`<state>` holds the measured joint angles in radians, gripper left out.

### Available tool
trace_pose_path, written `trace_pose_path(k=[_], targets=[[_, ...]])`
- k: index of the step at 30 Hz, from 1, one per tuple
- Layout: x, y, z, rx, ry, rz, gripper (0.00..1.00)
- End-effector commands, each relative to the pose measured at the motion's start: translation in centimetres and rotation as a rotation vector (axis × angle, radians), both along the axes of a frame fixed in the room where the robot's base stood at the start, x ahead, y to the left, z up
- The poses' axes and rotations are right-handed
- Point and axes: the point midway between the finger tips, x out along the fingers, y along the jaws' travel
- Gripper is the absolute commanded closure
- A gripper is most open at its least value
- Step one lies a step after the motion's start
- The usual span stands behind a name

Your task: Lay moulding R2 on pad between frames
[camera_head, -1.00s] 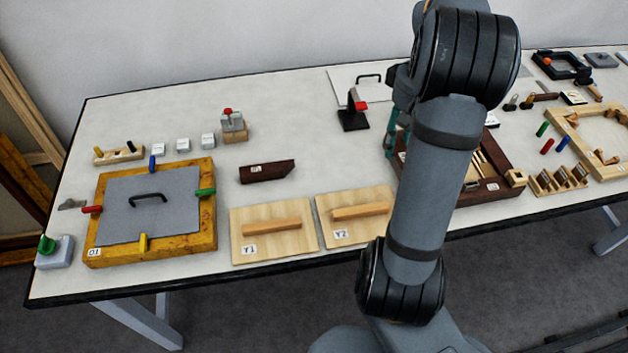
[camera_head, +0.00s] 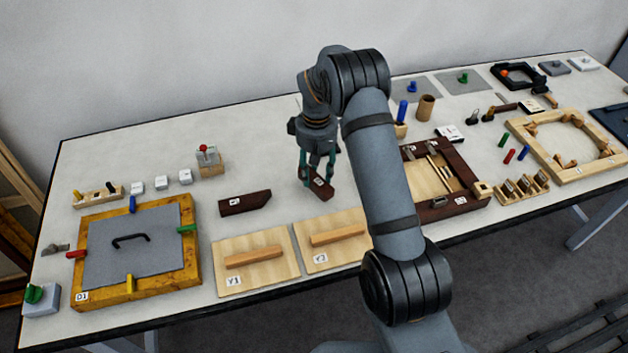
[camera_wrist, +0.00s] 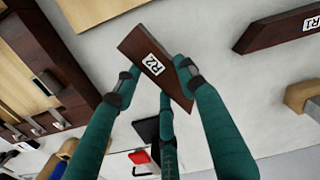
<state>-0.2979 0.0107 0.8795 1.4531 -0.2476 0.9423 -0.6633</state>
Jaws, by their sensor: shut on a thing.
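Moulding R2 (camera_wrist: 160,68) is a dark brown bar with a white label and one slanted end. In the head view R2 (camera_head: 320,190) is low over the bare table, left of the dark frame (camera_head: 472,203); I cannot tell whether it touches. My gripper (camera_head: 318,175) is shut on it, with teal fingers on both sides in the wrist view (camera_wrist: 155,78). Moulding R1 (camera_head: 245,203), a similar dark bar, lies to the left, apart from R2. The ochre frame D1 (camera_head: 190,262) is at far left. I cannot make out a distinct pad beneath R2.
Boards Y1 (camera_head: 230,284) and Y2 (camera_head: 322,262), each bearing a wooden bar, lie in front of the mouldings. A block with a red knob (camera_head: 209,162) stands behind R1. A pale frame (camera_head: 548,168) lies right.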

Motion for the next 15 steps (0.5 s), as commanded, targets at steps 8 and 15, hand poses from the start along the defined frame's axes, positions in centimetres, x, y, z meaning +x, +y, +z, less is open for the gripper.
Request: trace_pose_path(k=[8,15], targets=[[-0.1,-0.1,-3.3,-0.001,0.002,-0.002,0.87],[0.0,0.0,-3.4,0.001,0.001,-0.002,0.87]])
